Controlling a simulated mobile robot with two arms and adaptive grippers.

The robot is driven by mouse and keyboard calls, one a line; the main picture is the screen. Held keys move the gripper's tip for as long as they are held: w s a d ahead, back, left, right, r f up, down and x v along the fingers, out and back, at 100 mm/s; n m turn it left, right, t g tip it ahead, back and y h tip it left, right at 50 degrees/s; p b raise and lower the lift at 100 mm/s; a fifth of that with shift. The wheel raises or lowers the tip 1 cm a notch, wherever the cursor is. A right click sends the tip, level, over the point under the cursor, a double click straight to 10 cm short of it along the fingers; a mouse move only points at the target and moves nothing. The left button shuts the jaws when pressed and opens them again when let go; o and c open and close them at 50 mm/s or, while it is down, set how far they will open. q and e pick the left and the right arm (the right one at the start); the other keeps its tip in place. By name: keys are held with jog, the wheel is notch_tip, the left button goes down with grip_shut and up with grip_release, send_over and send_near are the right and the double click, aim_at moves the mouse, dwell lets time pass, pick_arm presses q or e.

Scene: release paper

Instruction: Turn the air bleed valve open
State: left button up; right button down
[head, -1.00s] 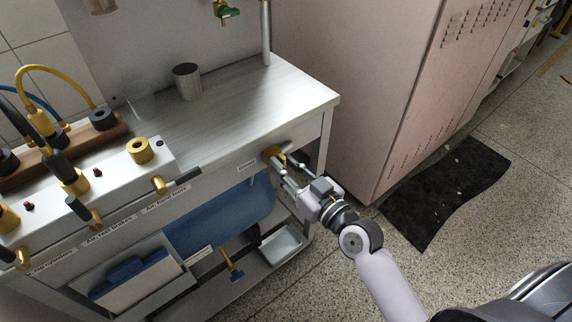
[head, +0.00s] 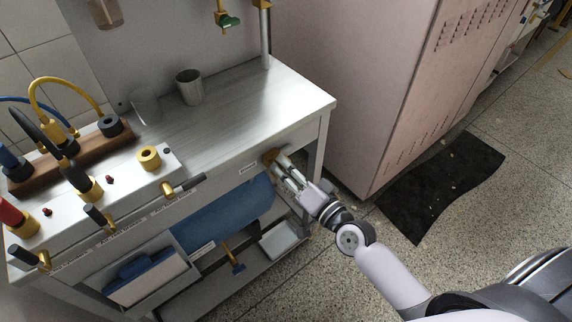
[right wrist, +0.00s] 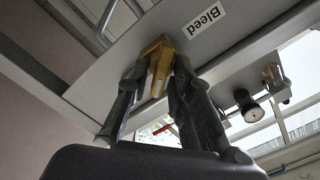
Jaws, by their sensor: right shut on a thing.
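The bleed valve (head: 269,155) is a brass fitting on the front face of the metal bench, near its right end. In the right wrist view its yellow-brass part (right wrist: 157,52) sits just left of a white label reading "Bleed" (right wrist: 208,21). My right gripper (head: 280,165) reaches it from the front right and is shut on the valve's handle. The right wrist view shows the two dark fingers (right wrist: 158,74) on either side of the brass part. The fingers hide much of the handle, and its exact angle is unclear. My left gripper is not in view.
The bench top (head: 235,100) carries a metal cup (head: 189,86) and a valve panel with several brass valves at left. A lower shelf holds a white tray (head: 280,240). A pink cabinet (head: 370,90) stands at right, with a black mat (head: 440,185) on the floor.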

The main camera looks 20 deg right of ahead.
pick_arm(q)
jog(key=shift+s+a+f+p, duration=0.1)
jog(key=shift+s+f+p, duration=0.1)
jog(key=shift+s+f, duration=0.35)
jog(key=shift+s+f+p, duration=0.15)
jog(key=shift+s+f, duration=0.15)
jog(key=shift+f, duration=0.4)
pick_arm(e)
jog(key=shift+d+f+m, duration=0.1)
jog(key=shift+f+m, duration=0.05)
jog(key=shift+m, duration=3.55)
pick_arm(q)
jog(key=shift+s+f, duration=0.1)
